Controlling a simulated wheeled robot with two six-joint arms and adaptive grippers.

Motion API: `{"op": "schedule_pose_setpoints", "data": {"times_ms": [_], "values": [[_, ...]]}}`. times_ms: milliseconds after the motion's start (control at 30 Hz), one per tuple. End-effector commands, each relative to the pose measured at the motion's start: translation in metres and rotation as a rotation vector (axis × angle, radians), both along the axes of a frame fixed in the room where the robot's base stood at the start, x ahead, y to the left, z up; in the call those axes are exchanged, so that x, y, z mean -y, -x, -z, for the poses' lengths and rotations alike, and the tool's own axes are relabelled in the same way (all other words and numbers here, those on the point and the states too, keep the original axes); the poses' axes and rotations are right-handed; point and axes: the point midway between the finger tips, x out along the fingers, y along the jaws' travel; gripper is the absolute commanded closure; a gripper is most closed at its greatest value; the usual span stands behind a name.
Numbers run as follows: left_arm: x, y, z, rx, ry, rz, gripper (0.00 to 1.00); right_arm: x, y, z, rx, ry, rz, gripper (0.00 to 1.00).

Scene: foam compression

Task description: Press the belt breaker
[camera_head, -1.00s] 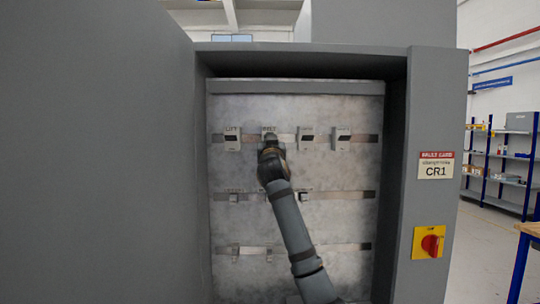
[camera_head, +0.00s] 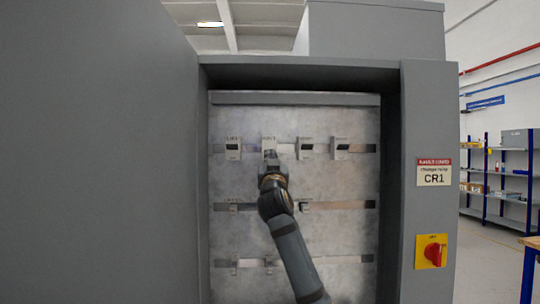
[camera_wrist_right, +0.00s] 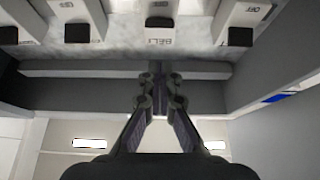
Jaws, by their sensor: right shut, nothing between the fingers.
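The belt breaker (camera_head: 269,143) is a pale block in the top row of the open cabinet, second from left. It also shows at the top centre of the right wrist view (camera_wrist_right: 172,33), with its label and a black switch. That switch sits higher in the wrist view than those of the neighbouring breakers. My right gripper (camera_head: 270,157) is just below the belt breaker in the head view and hides its lower end. In the wrist view its fingertips (camera_wrist_right: 160,84) are together, empty, and appear apart from the breaker. My left gripper is not in view.
Similar breakers stand left (camera_head: 233,148) and right (camera_head: 305,147) of it, on the same rail. The cabinet's right frame (camera_head: 434,120) carries a CR1 label and a red rotary switch (camera_head: 433,252). A grey panel (camera_head: 95,160) fills the left side.

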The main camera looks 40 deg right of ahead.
Motion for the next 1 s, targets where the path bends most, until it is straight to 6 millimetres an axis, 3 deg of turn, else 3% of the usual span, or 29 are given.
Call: {"op": "schedule_pose_setpoints", "data": {"times_ms": [33, 200, 867, 967, 1000], "values": [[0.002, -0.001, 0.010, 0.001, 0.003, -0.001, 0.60, -0.004, 0.005, 0.011, 0.001, 0.003, 0.000, 1.00], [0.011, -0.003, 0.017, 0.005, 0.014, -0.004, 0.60, -0.011, 0.014, 0.019, 0.001, 0.002, 0.000, 1.00], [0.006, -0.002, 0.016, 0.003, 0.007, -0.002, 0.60, -0.013, 0.014, 0.021, -0.003, 0.000, -0.001, 1.00], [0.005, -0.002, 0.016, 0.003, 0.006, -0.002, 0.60, -0.022, 0.004, 0.045, -0.047, -0.009, -0.016, 1.00], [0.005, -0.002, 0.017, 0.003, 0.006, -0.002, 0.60, -0.028, -0.004, 0.065, -0.086, -0.018, -0.027, 1.00]]}}
